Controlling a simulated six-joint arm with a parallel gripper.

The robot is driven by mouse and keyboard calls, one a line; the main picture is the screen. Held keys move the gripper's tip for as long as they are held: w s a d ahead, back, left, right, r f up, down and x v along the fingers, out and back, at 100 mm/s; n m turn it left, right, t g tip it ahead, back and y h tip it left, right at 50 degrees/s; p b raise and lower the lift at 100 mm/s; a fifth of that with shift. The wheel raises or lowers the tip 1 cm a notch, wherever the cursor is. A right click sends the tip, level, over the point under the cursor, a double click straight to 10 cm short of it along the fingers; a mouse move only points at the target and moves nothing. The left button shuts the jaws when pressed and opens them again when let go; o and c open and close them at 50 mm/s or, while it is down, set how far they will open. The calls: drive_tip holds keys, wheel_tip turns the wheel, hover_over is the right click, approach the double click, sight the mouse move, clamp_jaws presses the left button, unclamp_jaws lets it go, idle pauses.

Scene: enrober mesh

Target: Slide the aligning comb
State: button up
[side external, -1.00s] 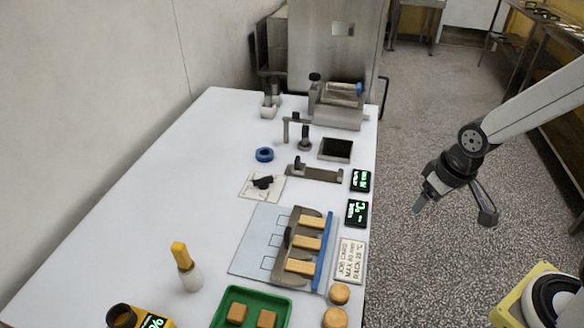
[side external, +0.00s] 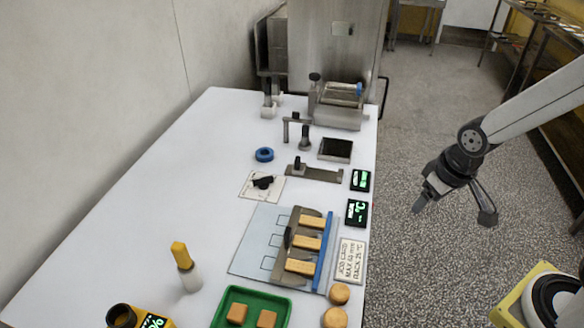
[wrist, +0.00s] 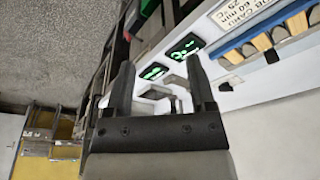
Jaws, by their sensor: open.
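A grey-brown toothed plate with a dark knob, which looks like the aligning comb (side external: 297,222), lies on a pale blue-grey board (side external: 255,238). Three golden bars (side external: 307,243) lie between its teeth, pointing at a blue rail (side external: 325,252) on their right. The bars (wrist: 262,43) and blue rail (wrist: 252,30) also show at the upper right of the wrist view. My gripper (side external: 452,212) is open and empty, over the floor to the right of the table, apart from the comb. Its two spread fingers (wrist: 160,62) show in the wrist view.
Two green-lit displays (side external: 357,212) and a job card (side external: 351,261) line the table's right edge. A green tray (side external: 283,304) with brown pieces, round biscuits (side external: 339,294) and a yellow-topped bottle (side external: 187,268) stand nearer. A metal machine (side external: 338,105) stands at the far end. The table's left side is clear.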

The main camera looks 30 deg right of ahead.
drive_tip(key=shift+w, duration=0.1)
drive_tip(key=n+g, duration=0.3)
drive_tip(key=n, duration=0.6)
hover_over(288, 230)
wheel_tip(288, 230, down, 3)
drive_tip(key=shift+r, duration=0.2)
drive_tip(key=shift+f, duration=0.15)
drive_tip(key=shift+f, duration=3.75)
clamp_jaws()
